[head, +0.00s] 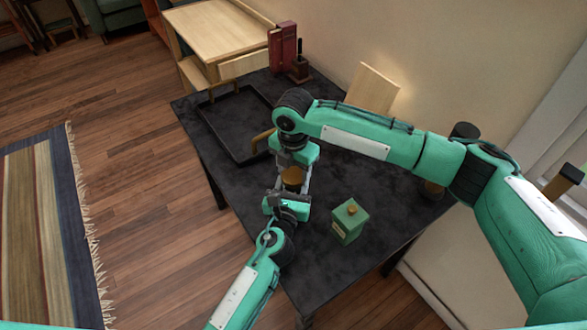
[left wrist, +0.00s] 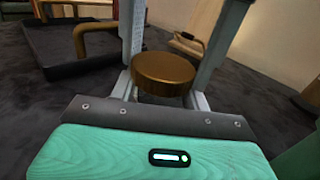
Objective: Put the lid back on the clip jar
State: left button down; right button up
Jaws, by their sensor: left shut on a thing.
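A round brown-gold disc, which looks like the lid (head: 292,175), sits between the fingers of my left gripper (head: 294,186). In the left wrist view the lid (left wrist: 163,70) is level, with a grey finger on each side; the left gripper (left wrist: 172,60) is shut on it. What lies under the lid is hidden. My right gripper (head: 297,157) is just behind the left one in the head view, and its fingertips are hidden. I cannot make out the clip jar for certain; a brown round container (head: 433,189) stands partly hidden beneath my right arm.
A green box-shaped tin (head: 348,228) with a gold knob stands right of the grippers on the dark table (head: 310,262). A black tray (head: 212,123) with brass handles lies at the left. Red books (head: 282,47) stand at the back. The table's front is clear.

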jog(key=c, duration=0.5)
jog(key=shift+o, duration=0.2)
jog(key=m, duration=0.9)
dwell(0.4)
jog(key=o, duration=1.1)
jog(key=shift+c, duration=0.2)
jog(key=shift+r, duration=2.3)
